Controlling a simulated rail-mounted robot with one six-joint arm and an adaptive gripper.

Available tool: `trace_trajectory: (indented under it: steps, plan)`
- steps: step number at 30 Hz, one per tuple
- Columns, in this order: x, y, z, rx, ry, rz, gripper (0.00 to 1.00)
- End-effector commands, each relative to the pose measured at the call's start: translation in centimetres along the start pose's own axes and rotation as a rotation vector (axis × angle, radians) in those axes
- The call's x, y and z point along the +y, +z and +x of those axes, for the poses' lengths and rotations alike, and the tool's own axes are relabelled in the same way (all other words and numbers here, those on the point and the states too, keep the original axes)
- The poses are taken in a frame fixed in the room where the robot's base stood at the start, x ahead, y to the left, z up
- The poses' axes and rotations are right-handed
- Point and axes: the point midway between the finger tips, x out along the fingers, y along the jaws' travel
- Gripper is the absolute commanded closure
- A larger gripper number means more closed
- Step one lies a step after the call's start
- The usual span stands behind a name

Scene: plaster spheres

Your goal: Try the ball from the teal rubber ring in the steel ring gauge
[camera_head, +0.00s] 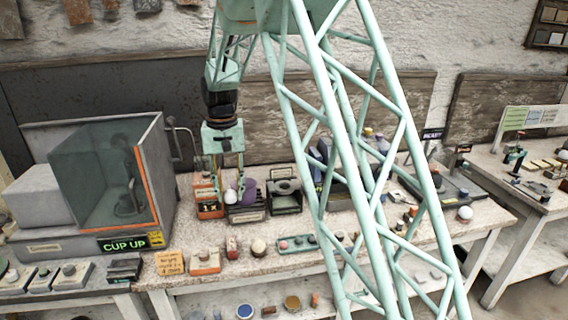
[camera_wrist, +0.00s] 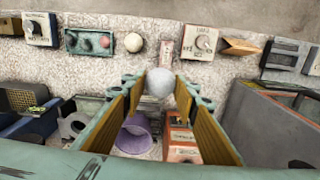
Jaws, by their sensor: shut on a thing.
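My gripper (camera_head: 230,192) points straight down over the main bench. It is shut on a pale grey-white ball (camera_wrist: 159,82), which shows between the fingertips in the wrist view and as a light spot in the head view (camera_head: 231,196). A dark stand with a grey ring on top (camera_head: 285,188) stands to the right of the gripper in the head view; it looks like the steel ring gauge. In the wrist view its grey ring (camera_wrist: 73,126) is at lower left, partly hidden by a finger. I cannot pick out the teal rubber ring.
A purple cup-like ring (camera_wrist: 134,134) and orange-red boxes (camera_wrist: 182,142) lie close below the fingers. A glass-fronted machine (camera_head: 112,180) with a "CUP UP" sign stands left.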

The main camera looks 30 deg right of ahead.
Motion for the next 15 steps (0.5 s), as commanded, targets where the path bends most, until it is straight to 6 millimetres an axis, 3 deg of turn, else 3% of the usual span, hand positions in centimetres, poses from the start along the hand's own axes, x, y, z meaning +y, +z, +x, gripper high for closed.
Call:
trace_trajectory:
  steps: [8, 15]
  plan:
    - [0.5, -0.9, -0.2, 0.000, 0.000, 0.044, 0.85]
    - [2.0, -3.3, -0.6, -0.001, 0.000, 0.184, 0.85]
